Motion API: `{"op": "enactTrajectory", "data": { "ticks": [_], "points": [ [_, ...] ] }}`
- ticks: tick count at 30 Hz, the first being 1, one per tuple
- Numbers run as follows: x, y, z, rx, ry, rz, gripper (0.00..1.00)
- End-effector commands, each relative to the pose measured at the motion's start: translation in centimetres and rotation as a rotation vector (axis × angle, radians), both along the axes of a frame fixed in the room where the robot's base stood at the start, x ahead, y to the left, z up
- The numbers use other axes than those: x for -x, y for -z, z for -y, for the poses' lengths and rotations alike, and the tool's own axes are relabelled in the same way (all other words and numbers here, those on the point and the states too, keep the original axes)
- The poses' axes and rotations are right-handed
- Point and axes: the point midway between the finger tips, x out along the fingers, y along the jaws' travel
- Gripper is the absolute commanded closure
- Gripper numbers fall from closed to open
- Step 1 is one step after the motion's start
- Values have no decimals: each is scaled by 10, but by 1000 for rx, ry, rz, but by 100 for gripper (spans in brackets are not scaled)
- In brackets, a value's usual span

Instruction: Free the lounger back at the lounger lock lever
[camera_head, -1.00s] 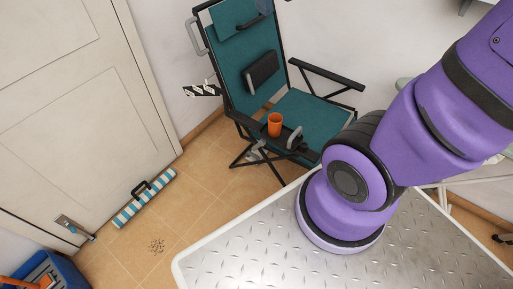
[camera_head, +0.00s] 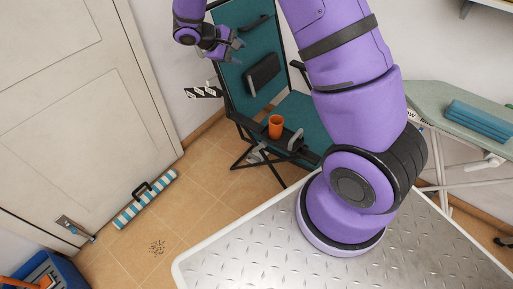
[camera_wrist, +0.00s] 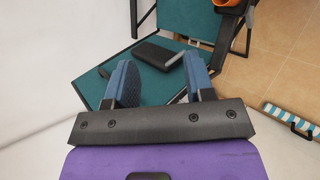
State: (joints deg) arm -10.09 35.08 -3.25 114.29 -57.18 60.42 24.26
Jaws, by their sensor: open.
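The teal lounger (camera_head: 234,72) with a black frame stands against the wall, its back upright. A grey lever-like piece (camera_head: 296,141) stands by its near armrest. A grey loop handle at the upper left of the back is now hidden behind my arm. I cannot tell which is the lock lever. My gripper (camera_head: 232,43) is open and empty in front of the upper back; it also shows in the wrist view (camera_wrist: 160,80). Beyond its fingers lie the teal fabric (camera_wrist: 206,28) and a black pad (camera_wrist: 150,53). The gap to the lounger is unclear.
An orange cup (camera_head: 275,126) sits at the near armrest. A metal-topped table (camera_head: 250,245) is in front, and an ironing board (camera_head: 430,101) with folded blue cloth (camera_head: 480,121) is at right.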

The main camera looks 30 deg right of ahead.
Motion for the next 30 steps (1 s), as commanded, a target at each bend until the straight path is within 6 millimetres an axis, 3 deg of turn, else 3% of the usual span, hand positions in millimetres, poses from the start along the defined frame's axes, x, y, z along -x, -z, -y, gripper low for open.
{"op": "enactTrajectory", "data": {
  "ticks": [1, 6, 16, 23, 30],
  "points": [
    [-8, 22, -1, 29, -24, -25, 51],
    [-29, 84, -2, 122, -112, -81, 51],
    [-46, 218, -5, 278, -309, -179, 51],
    [-37, 319, -8, 361, -469, -238, 51],
    [-7, 424, -9, 423, -649, -293, 51]
  ]
}}
